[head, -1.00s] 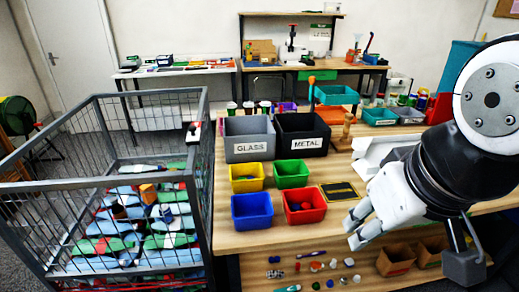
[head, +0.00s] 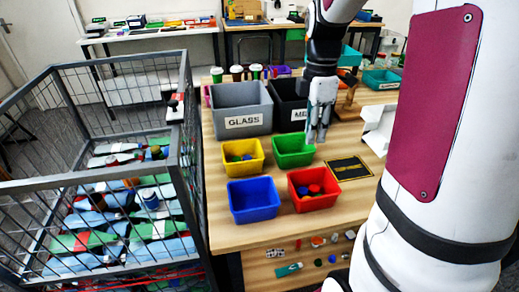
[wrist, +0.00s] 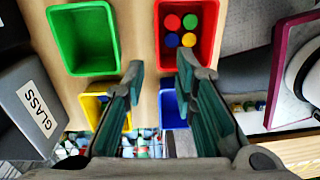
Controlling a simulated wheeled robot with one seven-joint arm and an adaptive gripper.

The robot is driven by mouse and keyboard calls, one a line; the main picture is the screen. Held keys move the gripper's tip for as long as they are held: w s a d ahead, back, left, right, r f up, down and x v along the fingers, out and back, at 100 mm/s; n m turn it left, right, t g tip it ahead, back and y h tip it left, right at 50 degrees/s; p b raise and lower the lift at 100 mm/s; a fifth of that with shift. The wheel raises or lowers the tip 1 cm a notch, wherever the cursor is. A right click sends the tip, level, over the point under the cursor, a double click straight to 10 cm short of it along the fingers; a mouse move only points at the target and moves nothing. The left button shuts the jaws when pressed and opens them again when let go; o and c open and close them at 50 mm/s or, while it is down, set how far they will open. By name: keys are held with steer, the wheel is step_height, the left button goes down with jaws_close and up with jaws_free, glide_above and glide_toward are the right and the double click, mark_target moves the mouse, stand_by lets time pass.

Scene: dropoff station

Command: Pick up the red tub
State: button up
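The red tub (head: 322,204) stands upright on the wooden table at the front right of a group of small tubs. In the wrist view the red tub (wrist: 212,30) is at the top centre, just beyond the right fingertip, and holds several red, blue and yellow round pieces. My gripper (head: 317,140) points down over the right edge of the green tub in the head view, behind the red tub. In the wrist view my gripper (wrist: 160,68) has its two fingers apart with nothing between them.
The green tub (head: 294,160), yellow tub (head: 243,169) and blue tub (head: 253,212) stand close to the red tub. Grey GLASS bin (head: 243,122) and black METAL bin (head: 284,118) stand behind. A black-yellow plate (head: 349,170) lies right. A wire cage (head: 185,140) borders the table's left.

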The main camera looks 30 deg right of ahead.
mark_target(307, 171)
steer(key=f, duration=1.4)
steer(key=shift+s+f+b, duration=0.1)
steer(key=shift+s+b, duration=0.15)
steer(key=shift+b, duration=0.15)
jaws_close()
